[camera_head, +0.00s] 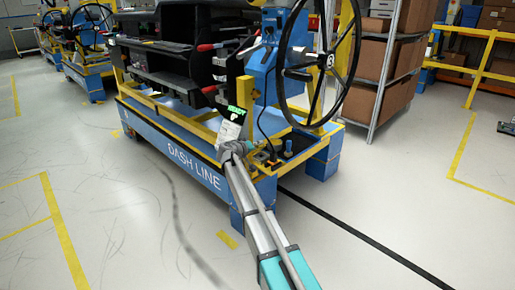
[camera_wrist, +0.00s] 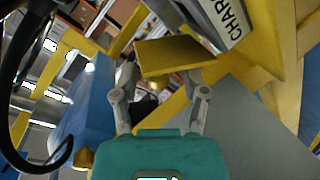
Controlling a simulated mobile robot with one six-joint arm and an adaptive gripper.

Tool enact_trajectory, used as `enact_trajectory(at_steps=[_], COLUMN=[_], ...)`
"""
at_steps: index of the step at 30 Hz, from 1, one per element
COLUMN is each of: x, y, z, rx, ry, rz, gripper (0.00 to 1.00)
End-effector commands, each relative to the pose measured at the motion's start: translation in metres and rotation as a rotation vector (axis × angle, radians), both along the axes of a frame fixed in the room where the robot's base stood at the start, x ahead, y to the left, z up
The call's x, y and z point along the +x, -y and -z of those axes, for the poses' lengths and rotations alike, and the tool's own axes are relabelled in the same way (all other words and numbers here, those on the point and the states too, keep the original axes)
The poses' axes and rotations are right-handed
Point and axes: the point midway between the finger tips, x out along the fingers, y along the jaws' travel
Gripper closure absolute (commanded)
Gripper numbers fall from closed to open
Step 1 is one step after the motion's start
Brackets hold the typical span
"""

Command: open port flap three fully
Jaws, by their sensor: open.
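My gripper (camera_wrist: 160,88) is open in the wrist view, its two grey fingers apart. A yellow flap-like piece (camera_wrist: 176,55) lies just ahead of the fingertips and overlaps them in the picture; I cannot tell whether they touch. Beside it is a white label (camera_wrist: 222,18) reading "CHAR", cut off by the frame edge. I cannot read a number, so I cannot tell whether the yellow piece is port flap three.
The blue "DASH LINE" base (camera_head: 185,165) lies below. Shelves with boxes (camera_head: 375,80) stand behind. The front floor (camera_head: 120,220) is clear.

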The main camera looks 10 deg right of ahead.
Motion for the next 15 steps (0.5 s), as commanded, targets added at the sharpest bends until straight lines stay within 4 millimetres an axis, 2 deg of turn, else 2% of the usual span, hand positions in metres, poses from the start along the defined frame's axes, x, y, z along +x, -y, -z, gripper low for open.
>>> enact_trajectory(at_steps=[10,15], x=[0.0009,0.0008], y=[0.0014,0.0015], z=[0.0003,0.0003], rx=[0.000,0.000], ry=[0.000,0.000], rz=[0.000,0.000], gripper=[0.44,0.76])
